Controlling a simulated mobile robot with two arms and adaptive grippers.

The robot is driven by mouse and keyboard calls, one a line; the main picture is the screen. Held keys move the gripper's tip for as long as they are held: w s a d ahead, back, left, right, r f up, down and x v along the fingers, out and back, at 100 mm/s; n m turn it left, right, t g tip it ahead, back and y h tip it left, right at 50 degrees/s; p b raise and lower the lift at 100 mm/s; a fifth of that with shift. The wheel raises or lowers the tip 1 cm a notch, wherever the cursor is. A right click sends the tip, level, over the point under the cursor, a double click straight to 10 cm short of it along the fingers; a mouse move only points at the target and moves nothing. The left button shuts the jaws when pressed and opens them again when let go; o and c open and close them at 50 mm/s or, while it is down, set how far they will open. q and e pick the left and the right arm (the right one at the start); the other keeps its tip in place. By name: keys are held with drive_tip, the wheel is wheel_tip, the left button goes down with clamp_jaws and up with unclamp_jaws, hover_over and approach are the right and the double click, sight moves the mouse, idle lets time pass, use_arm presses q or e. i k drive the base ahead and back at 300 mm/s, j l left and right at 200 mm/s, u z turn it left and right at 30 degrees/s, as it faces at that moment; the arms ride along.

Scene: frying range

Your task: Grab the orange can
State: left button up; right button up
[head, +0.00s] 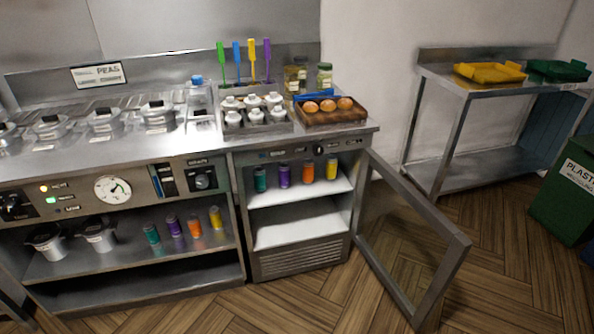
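Two orange cans show in the head view. One orange can (308,173) stands upright on the top shelf of the open cabinet, between a purple can (284,176) and a yellow can (331,169). A teal can (260,179) stands at the left of that row. The other orange can (194,226) stands on the open shelf under the left counter, between a purple can (175,226) and a yellow can (215,217), with a teal can (152,234) further left. Neither of my grippers is in view.
The glass cabinet door (412,242) stands open to the right, over the wood floor. Pots (99,237) sit left on the open shelf. A tray of brown round items (331,115) and white bottles (255,112) stand on the counter. A green bin (565,190) is far right.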

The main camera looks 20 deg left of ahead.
sight(193, 221)
drive_tip(key=u, duration=1.45)
drive_tip(key=i+l+u, duration=0.1)
drive_tip(key=i+l, duration=0.3)
drive_tip(key=l, duration=0.25)
drive_tip(key=u, duration=0.05)
